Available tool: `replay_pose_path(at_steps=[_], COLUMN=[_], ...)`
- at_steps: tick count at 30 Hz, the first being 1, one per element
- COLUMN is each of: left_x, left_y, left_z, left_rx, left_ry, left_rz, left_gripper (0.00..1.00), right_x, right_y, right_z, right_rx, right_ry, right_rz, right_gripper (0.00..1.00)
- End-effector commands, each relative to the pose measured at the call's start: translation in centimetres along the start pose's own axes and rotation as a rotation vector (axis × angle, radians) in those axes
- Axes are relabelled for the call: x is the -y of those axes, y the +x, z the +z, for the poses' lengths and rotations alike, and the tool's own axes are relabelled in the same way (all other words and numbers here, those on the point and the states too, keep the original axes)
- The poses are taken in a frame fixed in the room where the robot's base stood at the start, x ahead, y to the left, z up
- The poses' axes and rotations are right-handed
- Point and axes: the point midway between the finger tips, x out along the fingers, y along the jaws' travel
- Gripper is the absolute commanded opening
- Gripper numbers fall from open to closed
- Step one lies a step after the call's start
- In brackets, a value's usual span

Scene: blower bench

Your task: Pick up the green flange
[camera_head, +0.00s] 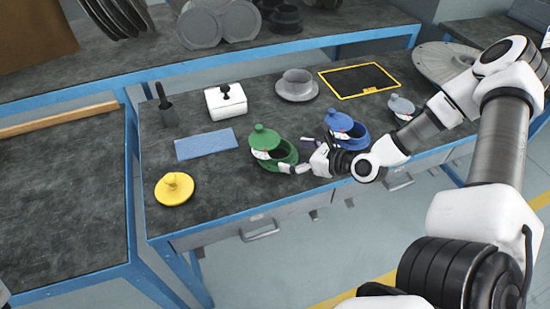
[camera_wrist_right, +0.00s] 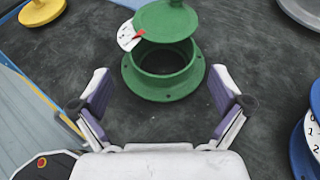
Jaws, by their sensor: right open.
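The green flange (camera_head: 265,162) stands on the dark bench top near its front edge in the head view. It has a wide round base, an open bore, a green lid (camera_wrist_right: 165,18) tilted over its far side and a white tag with a red mark. In the right wrist view the flange (camera_wrist_right: 165,92) lies straight ahead of my right gripper (camera_wrist_right: 162,78). The two fingers are spread wide, one towards each side of it, apart from it and empty. In the head view my right gripper (camera_head: 294,154) is low at the flange's right side. My left gripper is not in view.
A similar blue flange (camera_head: 345,124) stands close to the right, near my right arm. A yellow lid-like part (camera_head: 174,191) is at the front left. A blue mat (camera_head: 206,144), a white box (camera_head: 226,103) and a grey cup-shaped part (camera_head: 296,88) are further back.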

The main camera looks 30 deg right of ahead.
Motion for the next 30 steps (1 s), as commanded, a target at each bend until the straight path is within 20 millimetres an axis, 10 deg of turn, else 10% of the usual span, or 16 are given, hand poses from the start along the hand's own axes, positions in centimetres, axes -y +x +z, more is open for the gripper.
replay_pose_path(at_steps=[20,25,30], left_x=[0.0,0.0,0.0], left_y=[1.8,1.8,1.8], left_z=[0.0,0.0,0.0], left_rx=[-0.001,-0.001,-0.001], left_ry=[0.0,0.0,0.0], left_rz=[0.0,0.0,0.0], left_gripper=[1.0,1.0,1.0], right_x=[0.2,0.2,0.2], right_y=[5.2,5.2,5.2], right_z=[-0.2,-0.2,-0.2], right_rx=[-0.002,-0.002,-0.002], right_ry=[0.0,-0.001,-0.001], right_rz=[0.0,0.0,0.0], right_gripper=[1.0,0.4,0.39])
